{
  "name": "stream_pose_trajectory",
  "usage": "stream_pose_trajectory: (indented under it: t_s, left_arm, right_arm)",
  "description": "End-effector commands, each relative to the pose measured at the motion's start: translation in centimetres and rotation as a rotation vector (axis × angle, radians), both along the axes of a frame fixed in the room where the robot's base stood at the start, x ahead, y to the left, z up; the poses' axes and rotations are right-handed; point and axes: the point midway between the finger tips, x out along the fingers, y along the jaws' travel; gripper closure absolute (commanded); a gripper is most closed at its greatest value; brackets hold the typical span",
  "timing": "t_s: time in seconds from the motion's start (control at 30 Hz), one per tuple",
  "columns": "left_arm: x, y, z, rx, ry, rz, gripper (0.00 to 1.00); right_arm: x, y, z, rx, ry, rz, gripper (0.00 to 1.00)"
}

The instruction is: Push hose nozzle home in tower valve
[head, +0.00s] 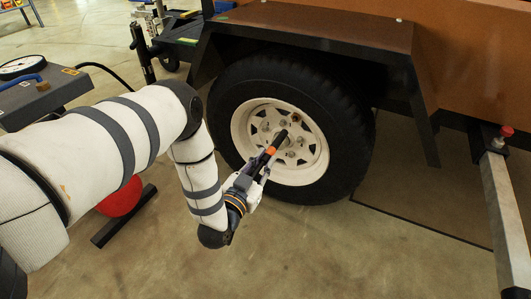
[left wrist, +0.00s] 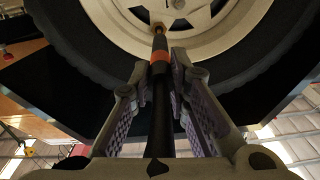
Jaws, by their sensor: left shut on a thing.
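The hose nozzle is a dark rod with an orange band (head: 271,150), held in my left gripper (head: 264,163). The gripper is shut on it in front of the wheel. In the left wrist view the nozzle (left wrist: 160,115) lies between the two finger pads, with its orange band and brass-coloured tip pointing at the white rim (left wrist: 115,20). The valve is not clearly seen; I cannot tell whether the tip touches it. The white spoked rim (head: 309,168) sits in a black tyre (head: 345,130). My right gripper is not in view.
A dark fender (head: 300,28) arches over the tyre. A metal bar (head: 508,215) with a red knob (head: 506,131) stands at the right. A grey box (head: 40,98) with a gauge is at the left, and a red round object (head: 122,199) shows behind my arm. The floor below the wheel is clear.

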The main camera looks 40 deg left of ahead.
Motion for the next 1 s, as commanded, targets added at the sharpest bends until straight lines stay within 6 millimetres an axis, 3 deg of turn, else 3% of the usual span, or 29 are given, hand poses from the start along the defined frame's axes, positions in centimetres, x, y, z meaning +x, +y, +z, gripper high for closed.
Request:
stream_pose_trajectory:
  t_s: [0.53, 1.0]
  left_arm:
    - [4.2, 1.0, 0.0, -0.002, -0.001, -0.002, 1.0]
    - [4.7, 1.1, 0.0, -0.003, 0.0, -0.003, 1.0]
  right_arm:
    - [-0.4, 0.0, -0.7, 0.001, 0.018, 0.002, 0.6]
    - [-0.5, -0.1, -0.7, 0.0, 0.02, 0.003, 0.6]
